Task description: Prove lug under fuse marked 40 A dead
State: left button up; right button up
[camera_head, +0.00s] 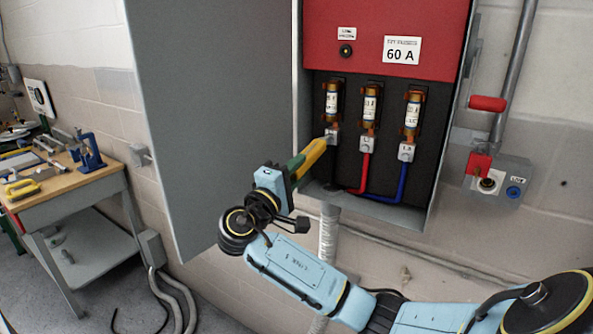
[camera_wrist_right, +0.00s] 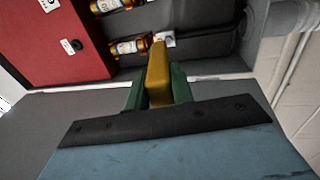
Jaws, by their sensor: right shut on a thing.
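Three fuses stand side by side in an open grey cabinet: the left fuse (camera_head: 332,101), the middle fuse (camera_head: 371,106) and the right fuse (camera_head: 412,113). Their ratings are too small to read. Below them are the left lug (camera_head: 332,136), the middle lug (camera_head: 367,144) and the right lug (camera_head: 406,152). My right gripper (camera_head: 297,165) is shut on a yellow tester (camera_head: 312,154), whose tip is at or very near the left lug; contact cannot be told. The tester also shows in the right wrist view (camera_wrist_right: 158,75) between green fingers. My left gripper is not in view.
A red panel (camera_head: 340,50) marked 60 A covers the cabinet top. The grey door (camera_head: 205,110) hangs open at the left. A red-handled switch (camera_head: 487,104) is on the right side. A workbench (camera_head: 60,185) with tools stands at the far left.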

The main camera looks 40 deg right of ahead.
jog(key=shift+a, duration=0.1)
dwell(0.4)
jog(key=r+p+v, duration=0.1)
jog(key=v, duration=0.5)
jog(key=shift+a+r, duration=0.15)
jog(key=shift+a, duration=0.3)
jog(key=shift+s, duration=0.15)
